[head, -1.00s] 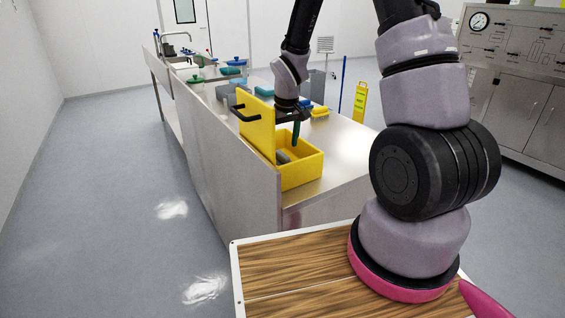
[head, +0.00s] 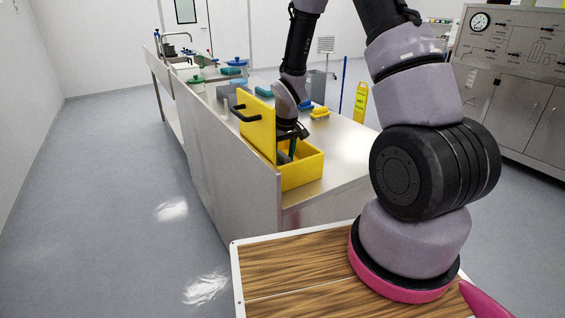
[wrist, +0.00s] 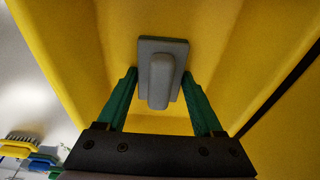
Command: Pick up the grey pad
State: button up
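The grey pad (wrist: 160,80) lies inside the open yellow box (head: 305,172), in the wrist view. It is a flat plate with a raised rounded grip along its middle. My gripper (wrist: 162,82) is open, with one green finger on each side of the pad and visible gaps between. In the head view my gripper (head: 291,150) reaches down into the yellow box, and the pad is hidden there by the fingers and box walls.
The box's yellow lid (head: 257,125) stands upright on the left side, close to my gripper. A yellow brush (head: 320,112) and blue items lie behind the box on the steel counter (head: 345,145). The counter right of the box is clear.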

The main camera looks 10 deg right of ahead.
aim_at(282, 154)
jog(key=shift+r, duration=0.1)
notch_tip(282, 154, up, 10)
jog(key=shift+f, duration=0.1)
dwell(0.4)
